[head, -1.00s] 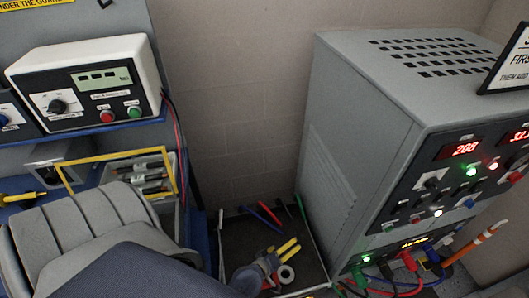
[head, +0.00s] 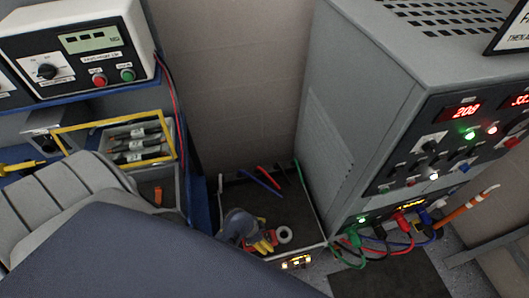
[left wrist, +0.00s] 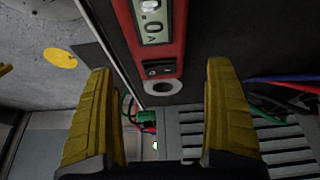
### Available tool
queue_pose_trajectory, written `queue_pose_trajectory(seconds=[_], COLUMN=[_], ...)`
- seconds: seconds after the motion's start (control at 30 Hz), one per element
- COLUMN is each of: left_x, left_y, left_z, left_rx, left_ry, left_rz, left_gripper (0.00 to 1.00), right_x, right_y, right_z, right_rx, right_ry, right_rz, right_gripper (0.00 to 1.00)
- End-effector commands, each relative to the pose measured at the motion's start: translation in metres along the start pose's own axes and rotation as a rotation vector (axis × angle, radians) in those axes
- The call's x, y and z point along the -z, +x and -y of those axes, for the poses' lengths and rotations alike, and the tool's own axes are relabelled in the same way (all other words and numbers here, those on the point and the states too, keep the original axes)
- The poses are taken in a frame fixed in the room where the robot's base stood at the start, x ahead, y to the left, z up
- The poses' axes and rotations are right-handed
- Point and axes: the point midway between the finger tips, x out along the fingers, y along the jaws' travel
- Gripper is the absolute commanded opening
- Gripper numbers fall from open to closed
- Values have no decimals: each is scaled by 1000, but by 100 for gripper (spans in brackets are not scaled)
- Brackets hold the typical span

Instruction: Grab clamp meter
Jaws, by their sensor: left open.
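The clamp meter (left wrist: 158,35) is a red-bodied device with a lit display marked "A". It shows at the top centre of the left wrist view, beyond and between the fingertips. My left gripper (left wrist: 158,75) has two yellow fingers spread apart with nothing between them. In the head view my left gripper (head: 264,242) is low inside the dark tray (head: 295,195). Only a small red patch beside the gripper shows there, perhaps the meter; the rest is hidden by the gripper. My right gripper is in neither view.
A bench with a meter box (head: 85,50) and yellow-rimmed bin (head: 172,130) is at left.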

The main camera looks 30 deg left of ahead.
Motion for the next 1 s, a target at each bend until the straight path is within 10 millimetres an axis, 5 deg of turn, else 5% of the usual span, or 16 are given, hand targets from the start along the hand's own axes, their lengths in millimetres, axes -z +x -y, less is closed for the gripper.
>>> queue_pose_trajectory(seconds=[0.53,1.0], left_x=[-7,-8], left_y=[42,46], left_z=[1,2], left_rx=[2,4], left_ry=[-6,-8], left_rz=[6,5], left_gripper=[87,84], right_x=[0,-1], right_y=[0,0], right_z=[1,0], right_rx=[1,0], right_ry=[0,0], right_rz=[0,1], right_gripper=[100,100])
